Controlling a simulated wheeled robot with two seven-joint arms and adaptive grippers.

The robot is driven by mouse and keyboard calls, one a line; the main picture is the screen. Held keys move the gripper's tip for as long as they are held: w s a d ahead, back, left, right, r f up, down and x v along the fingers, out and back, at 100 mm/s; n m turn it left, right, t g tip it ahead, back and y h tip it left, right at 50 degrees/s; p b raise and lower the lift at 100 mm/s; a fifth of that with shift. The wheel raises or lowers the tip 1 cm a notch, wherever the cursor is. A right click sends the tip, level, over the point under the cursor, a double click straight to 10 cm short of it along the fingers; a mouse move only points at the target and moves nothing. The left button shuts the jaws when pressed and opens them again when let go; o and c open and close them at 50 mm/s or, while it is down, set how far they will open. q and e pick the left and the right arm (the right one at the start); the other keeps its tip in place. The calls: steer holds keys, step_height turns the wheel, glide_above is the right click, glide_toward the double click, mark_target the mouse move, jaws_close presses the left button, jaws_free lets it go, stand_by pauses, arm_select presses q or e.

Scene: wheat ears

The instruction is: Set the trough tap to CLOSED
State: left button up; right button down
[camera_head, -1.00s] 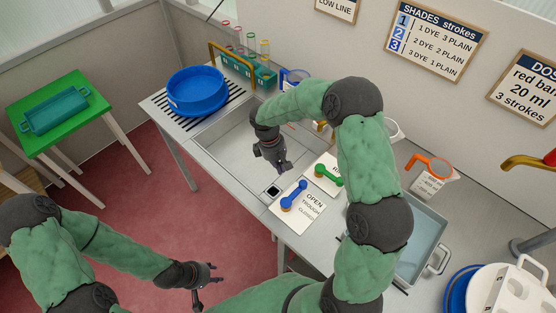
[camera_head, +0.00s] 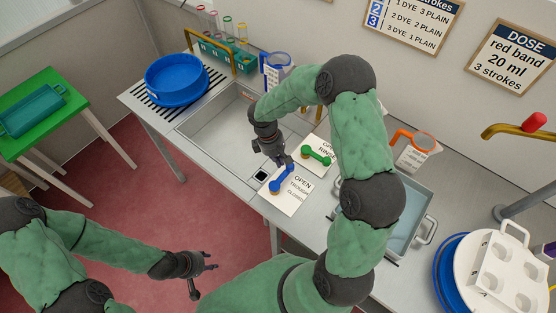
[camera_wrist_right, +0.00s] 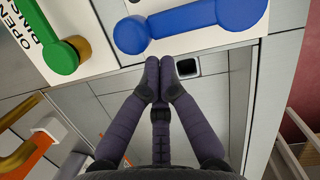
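The trough tap is a blue lever (camera_head: 283,180) on a white card (camera_head: 287,204) at the counter's front edge. The card reads OPEN, TROUGH, CLOSED. The lever slants toward the upper right, on the OPEN side. My right gripper (camera_head: 282,160) is just above and left of the lever's upper end, its fingers together and empty. In the right wrist view, the shut fingertips (camera_wrist_right: 165,64) are beside the blue lever (camera_wrist_right: 190,24), with a small gap visible. My left gripper (camera_head: 204,278) is open and empty over the floor, away from the counter.
A green lever (camera_head: 316,155) on the rinse card stands close behind the blue one. The sink basin (camera_head: 215,135) lies to the left, with a blue tub (camera_head: 176,80) beyond. A water tray (camera_head: 405,235) and an orange-handled jug (camera_head: 415,150) are on the right.

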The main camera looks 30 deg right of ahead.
steer(key=shift+s+d+m, duration=0.4)
steer(key=shift+d+m, duration=0.05)
steer(key=shift+m, duration=0.35)
steer(key=shift+s+d+m+b, duration=0.2)
steer(key=shift+m+b, duration=0.1)
steer(key=shift+b, duration=0.05)
steer(key=shift+s+d+f+m+g+y+b, duration=0.1)
steer(key=shift+s+d+m+g+y+b, duration=0.3)
steer(key=shift+s+m, duration=0.5)
steer(key=s+m, duration=0.1)
steer(key=m, duration=0.1)
steer(key=s+d+m+y, duration=0.1)
steer(key=m, duration=0.2)
steer(key=shift+s+b, duration=0.35)
steer(key=shift+s, duration=0.05)
steer(key=s+m, duration=0.2)
steer(key=shift+m+y, duration=0.4)
steer(key=s+m, duration=0.2)
steer(key=shift+a+m+t+y, duration=0.3)
steer(key=shift+t, duration=0.1)
steer(key=m, duration=0.1)
steer(key=s+a+m, duration=0.1)
steer(key=shift+s+m+b, duration=0.3)
steer(key=shift+s+a, duration=0.25)
steer(key=shift+s, duration=0.15)
